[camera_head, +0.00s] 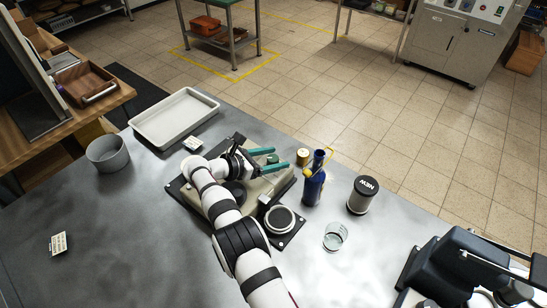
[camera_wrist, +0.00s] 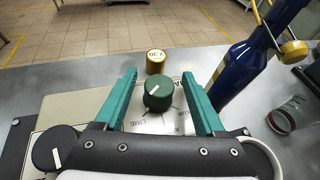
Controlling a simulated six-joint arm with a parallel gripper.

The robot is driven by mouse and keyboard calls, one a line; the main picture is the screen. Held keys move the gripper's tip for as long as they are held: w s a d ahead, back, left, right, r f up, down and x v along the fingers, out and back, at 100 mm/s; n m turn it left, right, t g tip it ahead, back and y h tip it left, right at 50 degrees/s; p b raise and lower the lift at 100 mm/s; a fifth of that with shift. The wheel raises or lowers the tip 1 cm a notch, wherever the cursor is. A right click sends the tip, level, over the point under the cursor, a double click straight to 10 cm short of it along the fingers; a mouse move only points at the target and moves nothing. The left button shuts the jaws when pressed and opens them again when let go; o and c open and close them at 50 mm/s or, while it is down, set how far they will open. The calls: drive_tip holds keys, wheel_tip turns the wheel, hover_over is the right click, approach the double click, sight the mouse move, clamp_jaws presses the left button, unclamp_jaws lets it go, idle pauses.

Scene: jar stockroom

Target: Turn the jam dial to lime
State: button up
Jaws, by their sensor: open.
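The green dial (camera_wrist: 158,95) is a round knob with a white pointer line on top, on a pale printed plate (camera_wrist: 150,122). The word LIME shows on the plate below and left of the dial; other lettering is partly hidden. The dial also shows in the head view (camera_head: 272,158). My gripper (camera_wrist: 160,76) is open, with one teal finger on each side of the dial and visible gaps between. In the head view my gripper (camera_head: 282,159) reaches over the beige dial unit (camera_head: 270,192). I cannot tell exactly which mark the pointer meets.
A second, black dial (camera_wrist: 55,148) is at the left. A blue bottle (camera_wrist: 240,72) stands close on the right. A small brass weight (camera_wrist: 155,60) stands beyond the dial. A glass (camera_head: 335,237), a dark jar (camera_head: 361,195) and a white tray (camera_head: 174,118) are on the table.

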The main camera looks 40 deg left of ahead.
drive_tip(key=v, duration=1.6)
drive_tip(key=shift+w, duration=0.1)
drive_tip(key=w+d+r+m+g+h, duration=0.1)
drive_tip(key=w+d+r+m+g, duration=0.3)
drive_tip(key=d, duration=0.5)
drive_tip(key=w+d+r+m+g+h, duration=0.25)
drive_tip(key=w+d+m, duration=0.35)
drive_tip(key=d, duration=0.3)
drive_tip(key=s+d+r+m+g+y, duration=0.15)
drive_tip(key=d+m, duration=0.25)
drive_tip(key=d, duration=0.4)
drive_tip(key=s+d+r+m+g, duration=0.1)
drive_tip(key=d+r+m+g, duration=0.3)
drive_tip(key=d, duration=0.5)
drive_tip(key=s+d+m+g+y, duration=0.2)
drive_tip(key=s+d+m+y, duration=0.2)
drive_tip(key=s+d+m, duration=0.75)
drive_tip(key=s+f+m+y, duration=0.3)
drive_tip(key=s+m, duration=0.6)
drive_tip(key=s, duration=0.1)
drive_tip(key=shift+f+t+y, duration=0.3)
drive_tip(key=shift+f+t, duration=0.05)
drive_tip(key=shift+t, duration=0.05)
